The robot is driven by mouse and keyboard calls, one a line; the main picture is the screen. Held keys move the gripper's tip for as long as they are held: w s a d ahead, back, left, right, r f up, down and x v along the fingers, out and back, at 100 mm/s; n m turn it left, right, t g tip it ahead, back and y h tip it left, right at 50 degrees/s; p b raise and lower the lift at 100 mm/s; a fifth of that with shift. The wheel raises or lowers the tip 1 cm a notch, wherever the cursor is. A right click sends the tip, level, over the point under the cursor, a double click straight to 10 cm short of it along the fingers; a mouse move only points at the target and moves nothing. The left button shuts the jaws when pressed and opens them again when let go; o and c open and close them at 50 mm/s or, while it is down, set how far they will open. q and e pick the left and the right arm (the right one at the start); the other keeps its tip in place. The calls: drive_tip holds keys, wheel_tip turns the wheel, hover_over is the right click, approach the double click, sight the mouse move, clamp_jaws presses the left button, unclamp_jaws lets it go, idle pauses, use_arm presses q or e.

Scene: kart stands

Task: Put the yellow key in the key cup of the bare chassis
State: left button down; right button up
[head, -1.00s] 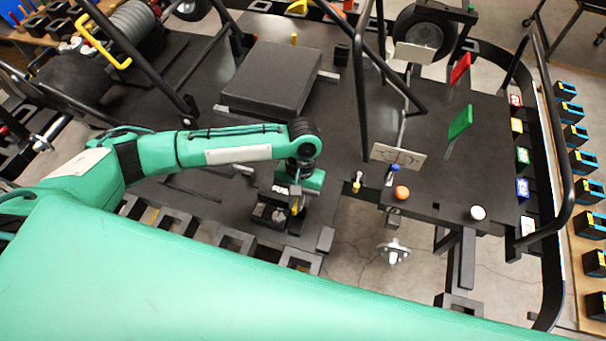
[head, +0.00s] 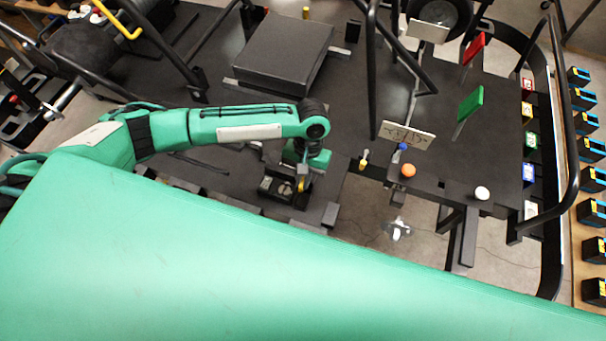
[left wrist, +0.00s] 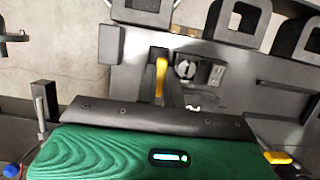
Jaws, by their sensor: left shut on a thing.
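The yellow key (head: 301,184) is held by my left gripper (head: 300,178), which points down at the near edge of the dark chassis deck (head: 225,125). In the left wrist view the key (left wrist: 161,76) stands upright between the dark fingers. A small dark box with open compartments (head: 270,186) sits right beside and under the gripper; in the left wrist view its recess with round metal parts (left wrist: 187,70) lies just right of the key. I cannot tell which compartment is the key cup, or whether the key's lower end is inside it. My right gripper is not in view.
A raised black block (head: 285,52) stands on the deck behind. To the right are an orange knob (head: 408,170), a white knob (head: 482,193), a white plate (head: 408,132) and a green flag (head: 470,103). Black tubes (head: 372,70) rise between.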

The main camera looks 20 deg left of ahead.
use_arm(q)
drive_tip(key=shift+f+b, duration=0.35)
drive_tip(key=shift+f, duration=1)
drive_tip(key=shift+f+b, duration=0.45)
drive_tip(key=shift+f, duration=1.05)
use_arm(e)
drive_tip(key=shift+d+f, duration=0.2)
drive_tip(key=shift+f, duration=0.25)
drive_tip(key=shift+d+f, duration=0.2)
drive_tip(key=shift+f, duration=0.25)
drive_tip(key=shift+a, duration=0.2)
use_arm(q)
drive_tip(key=c, duration=1.5)
unclamp_jaws()
drive_tip(key=shift+o, duration=0.2)
